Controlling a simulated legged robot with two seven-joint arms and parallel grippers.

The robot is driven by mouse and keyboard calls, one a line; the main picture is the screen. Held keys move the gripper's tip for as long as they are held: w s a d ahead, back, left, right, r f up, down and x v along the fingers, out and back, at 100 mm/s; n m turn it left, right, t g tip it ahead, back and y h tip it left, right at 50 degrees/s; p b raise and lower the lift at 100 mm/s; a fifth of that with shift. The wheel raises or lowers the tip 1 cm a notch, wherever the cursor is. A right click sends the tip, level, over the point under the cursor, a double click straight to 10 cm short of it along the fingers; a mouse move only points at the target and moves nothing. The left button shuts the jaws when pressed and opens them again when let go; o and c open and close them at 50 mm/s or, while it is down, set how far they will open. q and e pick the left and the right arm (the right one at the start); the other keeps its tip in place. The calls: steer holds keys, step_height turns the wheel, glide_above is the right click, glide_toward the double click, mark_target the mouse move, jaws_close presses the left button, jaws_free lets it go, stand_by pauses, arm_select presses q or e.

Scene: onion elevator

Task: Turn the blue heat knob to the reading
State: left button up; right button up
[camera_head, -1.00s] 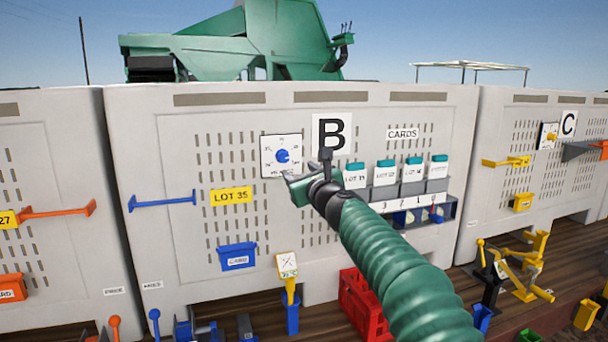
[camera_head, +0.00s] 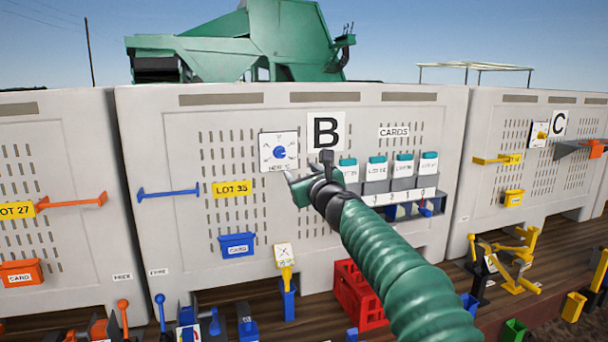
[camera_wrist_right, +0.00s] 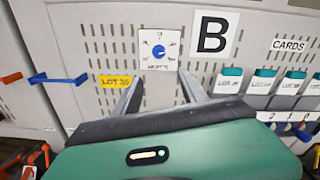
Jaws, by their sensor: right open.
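The blue heat knob (camera_head: 280,152) sits at the middle of a white square dial plate (camera_head: 266,160) on the front of the pale bin marked B. In the right wrist view the knob (camera_wrist_right: 158,51) shows ahead of the fingers, with dark marks around it and lettering below that is too small to read surely. My right gripper (camera_head: 289,177) is open and empty, just below and to the right of the dial in the head view. In the right wrist view its two fingers (camera_wrist_right: 162,92) are spread below the dial plate, apart from the knob. My left gripper is not seen.
A yellow LOT 35 label (camera_head: 231,189) and a blue bar handle (camera_head: 168,192) are left of the dial. A card rack (camera_head: 405,196) with several white cards is to the right. A blue card box (camera_head: 237,244) and a red crate (camera_head: 358,295) are lower down.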

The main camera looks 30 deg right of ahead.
arm_select(q)
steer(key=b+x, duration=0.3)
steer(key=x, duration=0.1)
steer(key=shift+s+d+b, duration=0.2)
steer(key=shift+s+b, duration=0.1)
steer(key=shift+b, duration=0.1)
arm_select(e)
steer(key=s+a, duration=0.3)
steer(key=s, duration=1.3)
steer(key=shift+f, duration=0.25)
steer(key=shift+w+d, duration=0.1)
steer(key=shift+d, duration=0.05)
